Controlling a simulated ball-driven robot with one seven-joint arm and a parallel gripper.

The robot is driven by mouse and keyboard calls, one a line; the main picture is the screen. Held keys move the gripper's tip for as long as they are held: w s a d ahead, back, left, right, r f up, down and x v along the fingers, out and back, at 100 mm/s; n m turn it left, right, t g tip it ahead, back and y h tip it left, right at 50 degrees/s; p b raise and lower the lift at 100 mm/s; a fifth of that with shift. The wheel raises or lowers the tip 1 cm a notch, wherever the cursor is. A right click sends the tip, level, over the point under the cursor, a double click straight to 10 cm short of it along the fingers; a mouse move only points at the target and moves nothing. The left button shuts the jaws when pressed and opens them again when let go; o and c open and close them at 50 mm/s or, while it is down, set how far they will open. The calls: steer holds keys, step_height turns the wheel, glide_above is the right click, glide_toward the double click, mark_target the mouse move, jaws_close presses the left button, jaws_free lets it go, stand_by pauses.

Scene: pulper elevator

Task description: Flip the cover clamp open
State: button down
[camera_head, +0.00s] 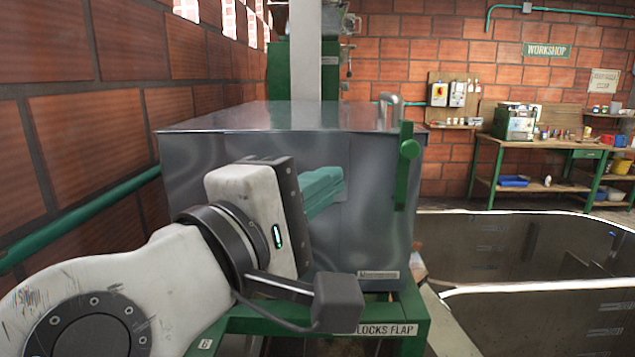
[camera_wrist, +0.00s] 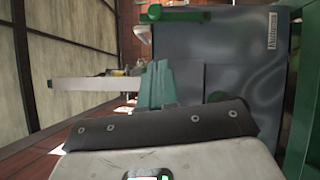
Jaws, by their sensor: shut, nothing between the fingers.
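The cover clamp (camera_head: 407,150) is a green upright bar with a round green knob at the right front corner of the grey metal box (camera_head: 365,215). Its bar stands against the box's side and rises above the lid edge. In the wrist view a green bar with a rounded end, apparently the clamp (camera_wrist: 178,15), lies across the top. The flat grey cover (camera_head: 270,117) lies closed on the box. My gripper (camera_head: 338,185) has teal fingers, shut and empty, in front of the box's front face, left of and lower than the knob. The fingers also show in the wrist view (camera_wrist: 157,72).
A metal handle (camera_head: 390,108) stands on the cover's right side. The green frame (camera_head: 408,325) below carries a "LOCKS FLAP" plate. A brick wall with a green pipe (camera_head: 90,212) runs along the left. Dark open tanks (camera_head: 520,250) lie at right; a workbench (camera_head: 540,142) stands behind.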

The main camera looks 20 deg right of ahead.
mark_target(403, 168)
steer(key=w+d+r+p, duration=0.1)
steer(key=w+d+p, duration=0.1)
steer(key=d, duration=0.7)
steer(key=shift+w, duration=0.8)
